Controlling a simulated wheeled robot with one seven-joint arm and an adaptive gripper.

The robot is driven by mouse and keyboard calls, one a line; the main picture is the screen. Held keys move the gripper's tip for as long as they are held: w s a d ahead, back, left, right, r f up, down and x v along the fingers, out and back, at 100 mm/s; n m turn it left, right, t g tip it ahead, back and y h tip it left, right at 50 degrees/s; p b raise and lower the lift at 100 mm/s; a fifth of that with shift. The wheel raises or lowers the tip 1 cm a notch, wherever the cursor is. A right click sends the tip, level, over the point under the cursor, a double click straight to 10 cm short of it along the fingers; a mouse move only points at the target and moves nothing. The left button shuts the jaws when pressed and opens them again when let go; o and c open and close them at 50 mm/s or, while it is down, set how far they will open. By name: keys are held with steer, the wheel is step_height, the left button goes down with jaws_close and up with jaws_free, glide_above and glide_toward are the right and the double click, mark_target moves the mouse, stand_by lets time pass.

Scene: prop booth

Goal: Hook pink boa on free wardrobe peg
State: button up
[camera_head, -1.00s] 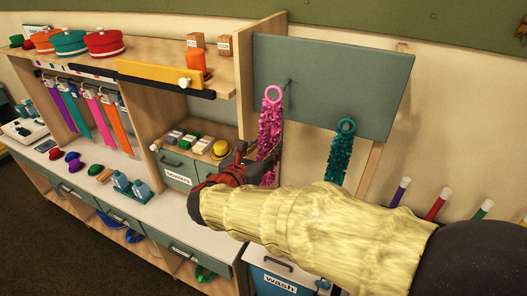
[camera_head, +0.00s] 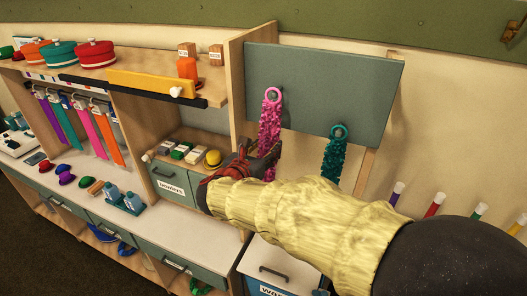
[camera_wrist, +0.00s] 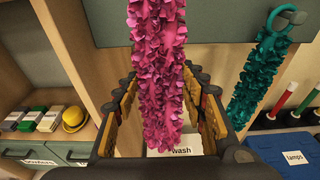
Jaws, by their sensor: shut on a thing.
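The pink boa (camera_head: 269,125) hangs upright from its pink ring in front of the grey-green peg panel (camera_head: 325,85). The ring is at the panel's upper left; a small dark bit shows by it, and I cannot tell whether the ring is around the peg or only in front of it. My gripper (camera_head: 264,155) is shut on the boa's strand below the ring. In the wrist view the boa (camera_wrist: 158,70) runs down between my fingers (camera_wrist: 162,78), its ring out of frame. A teal boa (camera_head: 334,158) hangs by its ring from another peg, lower right.
A wooden upright (camera_head: 237,85) stands just left of the panel. A shelf with hats and an orange item (camera_head: 187,69) is further left. Below are the bowlers drawer (camera_head: 171,187) and the wash bin (camera_head: 277,272). Coloured tubes (camera_head: 435,205) stand at right.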

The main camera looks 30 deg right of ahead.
steer(key=shift+w+d, duration=0.45)
steer(key=shift+d, duration=0.15)
steer(key=shift+w+d+f+b, duration=0.5)
steer(key=shift+d+b, duration=0.1)
steer(key=shift+b, duration=0.1)
